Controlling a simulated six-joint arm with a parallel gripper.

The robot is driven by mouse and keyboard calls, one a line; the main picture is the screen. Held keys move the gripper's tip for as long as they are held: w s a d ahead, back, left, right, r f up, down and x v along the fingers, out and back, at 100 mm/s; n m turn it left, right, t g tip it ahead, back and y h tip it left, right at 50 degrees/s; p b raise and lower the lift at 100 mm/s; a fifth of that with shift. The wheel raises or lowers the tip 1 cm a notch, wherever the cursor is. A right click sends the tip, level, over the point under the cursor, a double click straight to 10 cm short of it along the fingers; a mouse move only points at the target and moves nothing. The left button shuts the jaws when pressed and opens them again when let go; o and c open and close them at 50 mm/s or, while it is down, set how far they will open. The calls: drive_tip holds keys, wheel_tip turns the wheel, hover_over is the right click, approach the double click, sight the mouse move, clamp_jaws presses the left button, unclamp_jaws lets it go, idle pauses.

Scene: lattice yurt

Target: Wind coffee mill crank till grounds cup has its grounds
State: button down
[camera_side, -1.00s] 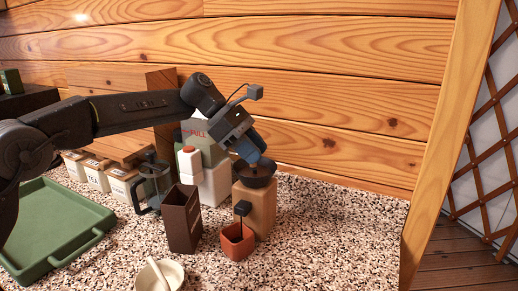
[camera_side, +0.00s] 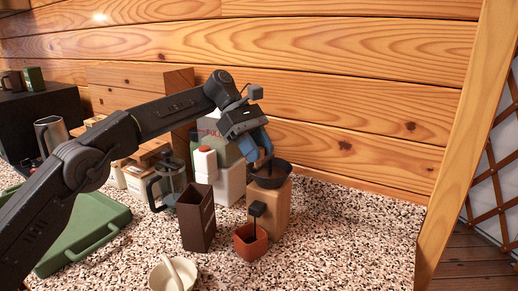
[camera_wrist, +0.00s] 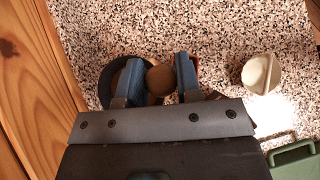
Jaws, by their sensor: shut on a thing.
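The coffee mill (camera_side: 272,212) is a wooden block with a dark bowl-shaped hopper (camera_side: 276,176) on top. My gripper (camera_side: 258,152) is over the left side of the hopper. In the wrist view its blue fingers sit either side of a round brown crank knob (camera_wrist: 161,80), shut on it. The hopper's dark rim (camera_wrist: 112,72) shows left of the knob there. The crank arm is mostly hidden. The orange grounds cup (camera_side: 249,244) stands at the mill's front foot, with a dark square-ended piece rising above it. I cannot tell what the cup holds.
A dark brown open box (camera_side: 196,220) stands left of the cup. The counter right of the mill is clear.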

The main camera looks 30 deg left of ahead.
drive_tip(key=c, duration=0.8)
unclamp_jaws()
drive_tip(key=shift+d, duration=0.1)
drive_tip(key=w+d+n+t, duration=0.1)
drive_tip(key=d+n+t, duration=0.3)
drive_tip(key=n+t, duration=0.3)
drive_tip(key=s+a+r+n, duration=0.1)
drive_tip(key=s+a+r, duration=0.2)
drive_tip(key=a+r, duration=0.6)
drive_tip(key=shift+s+r+g+y, duration=0.4)
